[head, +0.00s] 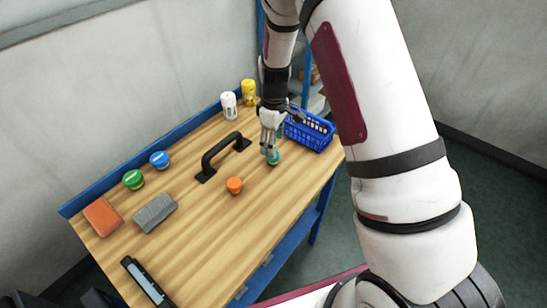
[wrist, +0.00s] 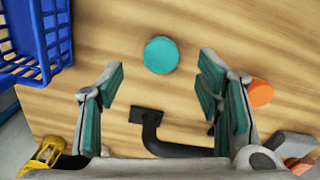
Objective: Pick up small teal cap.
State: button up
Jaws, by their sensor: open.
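The small teal cap (wrist: 160,55) is a round disc on the wooden tabletop. In the wrist view it lies at the upper middle, just beyond and between the fingertips. In the head view the cap (head: 274,158) shows at the tips of my gripper, partly hidden by the fingers. My gripper (head: 269,150) points down at the table close over the cap. In the wrist view my gripper (wrist: 158,75) is open, with its teal-padded fingers wide apart and nothing held between them.
A blue basket (head: 310,130) stands right beside the cap. A black handle (head: 222,155) and an orange cap (head: 234,185) are nearby. White (head: 229,105) and yellow (head: 249,92) containers stand at the back. Green (head: 133,179) and blue (head: 159,159) lids lie left.

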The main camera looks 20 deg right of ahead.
jog(key=shift+a+f+p, duration=0.1)
jog(key=shift+f+p, duration=0.6)
jog(key=shift+f, duration=2.8)
jog(key=shift+c, duration=0.5)
jog(key=c, duration=1)
